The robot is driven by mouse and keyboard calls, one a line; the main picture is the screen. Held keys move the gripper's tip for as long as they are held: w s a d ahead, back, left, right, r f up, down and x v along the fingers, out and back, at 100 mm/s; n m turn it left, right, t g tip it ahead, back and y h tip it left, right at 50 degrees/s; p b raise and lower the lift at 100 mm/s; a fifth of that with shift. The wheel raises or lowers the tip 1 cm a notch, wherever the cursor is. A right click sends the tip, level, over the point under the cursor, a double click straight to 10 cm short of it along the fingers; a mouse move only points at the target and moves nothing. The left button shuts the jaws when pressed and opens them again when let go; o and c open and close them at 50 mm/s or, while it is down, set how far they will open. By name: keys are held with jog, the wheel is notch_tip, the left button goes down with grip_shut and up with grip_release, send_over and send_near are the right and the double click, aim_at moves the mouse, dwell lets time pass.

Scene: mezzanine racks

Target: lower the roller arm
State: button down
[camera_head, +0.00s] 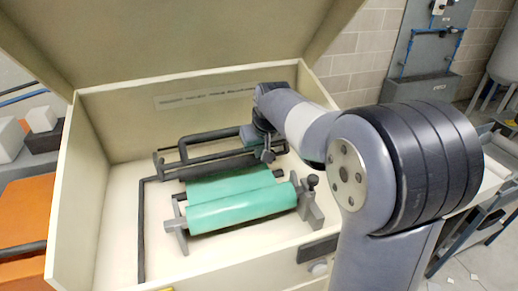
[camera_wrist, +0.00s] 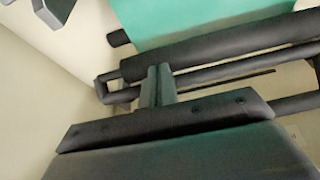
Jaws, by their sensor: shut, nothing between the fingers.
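The roller arm looks like the dark frame of bars (camera_head: 208,134) at the back of the open cream box, with a dark roller (camera_head: 212,168) along it. In the wrist view the dark roller (camera_wrist: 225,48) crosses the upper part, with thinner bars beside it. My gripper (camera_head: 266,153) is over the right end of this frame. In the wrist view its fingers (camera_wrist: 159,72) are together and empty, close to the bars. I cannot tell whether they touch. A green sheet (camera_head: 230,183) lies in front of the dark roller, and a green roller (camera_head: 242,208) sits on grey brackets nearer the front.
The box's raised lid (camera_head: 170,35) hangs above, and its walls (camera_head: 85,180) enclose the mechanism. A black-knobbed post (camera_head: 312,184) stands at the green roller's right end. The box floor (camera_head: 120,215) is bare at left. Orange boxes (camera_head: 25,210) stand outside at left.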

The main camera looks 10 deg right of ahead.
jog(key=shift+s+d+f+t+y+b, duration=0.15)
jog(key=shift+f+t+b, duration=0.45)
jog(key=shift+b, duration=0.85)
jog(key=shift+s+a+f+t+y+b, duration=0.1)
jog(key=shift+s+f+t+b, duration=0.25)
jog(key=shift+f+b, duration=0.75)
jog(key=shift+s+d+f+t+y+b, duration=0.15)
jog(key=shift+f+t+b, duration=0.25)
jog(key=shift+b, duration=1.35)
jog(key=shift+s+f+b, duration=0.1)
jog(key=shift+f+b, duration=0.95)
